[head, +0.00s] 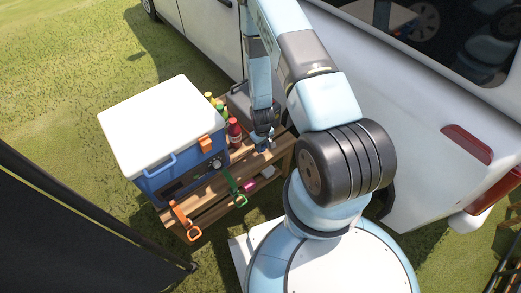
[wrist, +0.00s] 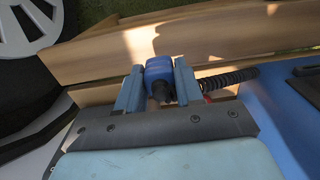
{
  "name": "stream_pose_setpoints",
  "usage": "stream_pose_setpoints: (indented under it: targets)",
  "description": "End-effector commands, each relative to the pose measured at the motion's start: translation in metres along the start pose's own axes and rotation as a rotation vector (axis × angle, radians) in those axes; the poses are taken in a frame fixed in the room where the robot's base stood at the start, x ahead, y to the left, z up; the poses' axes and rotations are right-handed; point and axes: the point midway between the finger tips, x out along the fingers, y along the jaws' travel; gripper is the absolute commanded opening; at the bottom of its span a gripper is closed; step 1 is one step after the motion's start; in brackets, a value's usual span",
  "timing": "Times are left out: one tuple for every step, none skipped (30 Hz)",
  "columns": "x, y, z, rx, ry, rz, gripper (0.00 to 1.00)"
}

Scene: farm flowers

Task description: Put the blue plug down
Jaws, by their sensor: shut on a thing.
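The blue plug (wrist: 160,67) sits between the two fingers of my gripper (wrist: 157,84) in the wrist view. My gripper is shut on it. A dark ribbed cord (wrist: 228,79) shows to the right of the plug. In the head view my gripper (head: 263,133) points down at the right end of the wooden bench, close to its planks. The plug is small there and mostly hidden by my gripper. I cannot tell whether the plug touches the wood.
A blue cooler (head: 185,172) with a white lid stands on the wooden bench (head: 213,190). A red bottle (head: 234,132) and other bottles stand between it and my gripper. Green (head: 234,184) and orange (head: 183,216) handled items are at the front edge. A white van (head: 420,125) stands behind.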

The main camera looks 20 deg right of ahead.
Motion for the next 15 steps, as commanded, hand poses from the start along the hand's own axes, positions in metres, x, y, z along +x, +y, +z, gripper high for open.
stream_pose_setpoints:
  targets:
    - [0.002,0.001,-0.001,0.000,-0.001,0.000,0.00]
    - [0.003,0.001,-0.002,0.000,-0.001,0.000,0.00]
    - [0.004,0.001,-0.003,0.000,-0.001,0.000,0.00]
    - [0.005,0.002,-0.004,0.001,-0.001,0.000,0.00]
    - [0.007,0.002,-0.005,0.001,0.000,0.000,0.00]
    - [0.009,0.003,-0.007,0.001,0.000,0.000,0.00]
    - [0.012,0.004,-0.009,0.001,0.000,0.000,0.00]
    - [0.015,0.003,-0.007,0.001,-0.002,-0.001,0.00]
    - [0.020,0.003,-0.007,0.001,-0.002,-0.001,0.00]
    - [0.024,0.003,-0.007,0.001,-0.002,-0.001,0.00]
    - [0.028,0.003,-0.007,0.001,-0.002,-0.001,0.00]
    - [0.033,0.003,-0.007,0.001,-0.002,-0.001,0.00]
    - [0.035,0.003,-0.007,0.001,-0.002,-0.001,0.00]
    - [0.037,0.003,-0.007,0.001,-0.001,0.000,0.00]
    - [0.039,0.003,-0.007,0.001,0.000,0.000,0.00]
